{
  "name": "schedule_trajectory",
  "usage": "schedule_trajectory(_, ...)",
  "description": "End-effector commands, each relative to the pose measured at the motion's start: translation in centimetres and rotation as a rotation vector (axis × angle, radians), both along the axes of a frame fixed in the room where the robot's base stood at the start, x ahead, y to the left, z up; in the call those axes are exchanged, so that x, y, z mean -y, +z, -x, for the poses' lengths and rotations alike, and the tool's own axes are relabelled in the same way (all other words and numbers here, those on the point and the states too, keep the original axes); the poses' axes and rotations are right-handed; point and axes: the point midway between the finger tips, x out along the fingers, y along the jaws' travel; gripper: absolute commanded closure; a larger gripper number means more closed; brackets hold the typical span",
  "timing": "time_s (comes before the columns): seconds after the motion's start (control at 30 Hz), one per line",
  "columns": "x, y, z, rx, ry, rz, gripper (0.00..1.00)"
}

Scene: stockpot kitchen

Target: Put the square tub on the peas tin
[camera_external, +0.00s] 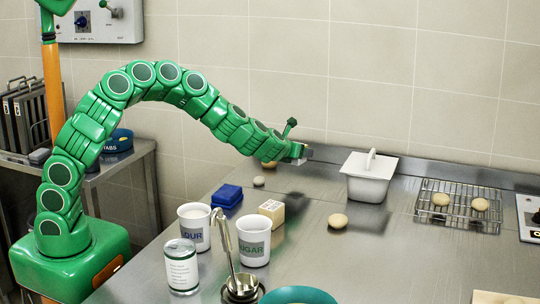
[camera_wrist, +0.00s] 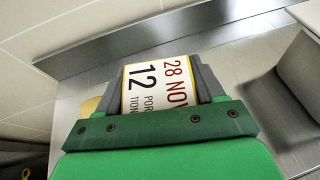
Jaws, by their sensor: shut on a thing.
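My gripper (camera_external: 304,152) is raised above the back of the counter. It is shut on a pale piece labelled "28 NOV" and "12 PORTIONS", which I take to be the square tub (camera_wrist: 160,90). The label lies between the two grey fingers in the wrist view; the tub's depth is hidden there, and little of it shows in the external view. A tin (camera_external: 181,267) with a pale green and white label, apparently the peas tin, stands upright at the front left of the counter. Its print is too small to read.
Flour (camera_external: 194,226) and sugar (camera_external: 254,238) mugs, and a ladle (camera_external: 228,252) in a holder, stand close right of the tin. A blue box (camera_external: 227,195) and cream block (camera_external: 271,211) lie behind. A white lidded container (camera_external: 368,185) and wire rack (camera_external: 457,205) are right.

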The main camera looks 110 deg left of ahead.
Motion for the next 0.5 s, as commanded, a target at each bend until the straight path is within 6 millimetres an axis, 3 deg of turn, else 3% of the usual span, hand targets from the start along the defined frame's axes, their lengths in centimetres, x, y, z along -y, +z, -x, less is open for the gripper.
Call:
schedule_trajectory(0.2,0.0,2.8,-0.1,0.004,-0.001,-0.002,0.68)
schedule_trajectory(0.5,0.0,3.8,0.0,0.000,-0.001,0.000,0.68)
